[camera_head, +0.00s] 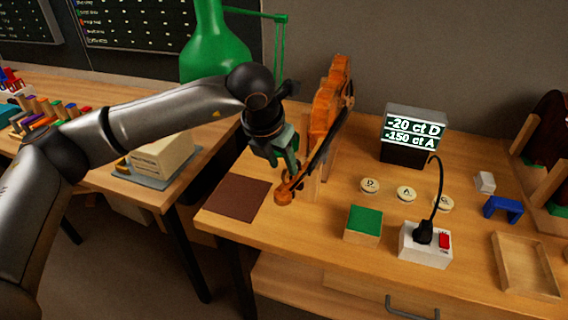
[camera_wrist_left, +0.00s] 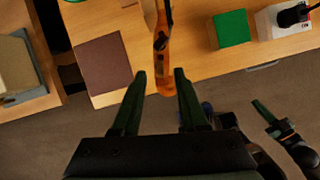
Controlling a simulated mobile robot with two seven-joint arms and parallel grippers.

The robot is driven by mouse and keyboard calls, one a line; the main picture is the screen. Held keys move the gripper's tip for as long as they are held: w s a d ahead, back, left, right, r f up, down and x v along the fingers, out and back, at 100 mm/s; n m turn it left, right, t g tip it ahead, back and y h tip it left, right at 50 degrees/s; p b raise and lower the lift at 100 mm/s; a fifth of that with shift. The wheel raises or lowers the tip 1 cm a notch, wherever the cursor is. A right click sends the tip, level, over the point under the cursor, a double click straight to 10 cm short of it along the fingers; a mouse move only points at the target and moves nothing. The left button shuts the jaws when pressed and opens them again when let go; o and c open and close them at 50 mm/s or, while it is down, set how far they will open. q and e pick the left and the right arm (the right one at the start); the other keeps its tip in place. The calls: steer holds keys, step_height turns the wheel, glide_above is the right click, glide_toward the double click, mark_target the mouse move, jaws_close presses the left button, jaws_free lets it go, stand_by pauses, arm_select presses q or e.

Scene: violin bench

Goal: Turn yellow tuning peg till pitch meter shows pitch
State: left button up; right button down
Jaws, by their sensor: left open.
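The orange-brown violin (camera_head: 326,105) stands tilted in a wooden holder, its scroll (camera_head: 284,197) at the lower, near end. My left gripper (camera_head: 287,165) is open just above the pegbox and scroll. In the left wrist view the violin's head (camera_wrist_left: 163,60) lies between the open fingers (camera_wrist_left: 160,74), and nothing is clamped. I cannot make out the yellow tuning peg; the gripper hides part of the pegbox. The pitch meter (camera_head: 412,130) reads "-20 ct D" and "-150 ct A". My right gripper (camera_wrist_left: 264,112) seems to show at the wrist view's lower right, its opening unclear.
A brown mat (camera_head: 240,198) lies left of the scroll. Round lettered buttons (camera_head: 370,186), a green-topped block (camera_head: 363,222) and a white switch box (camera_head: 412,250) with a red switch stand right. A wooden tray (camera_head: 505,262) lies at far right.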

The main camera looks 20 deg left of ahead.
mark_target(286, 175)
arm_select(q)
steer(key=shift+x, duration=1.35)
steer(key=shift+c, duration=0.3)
jaws_close()
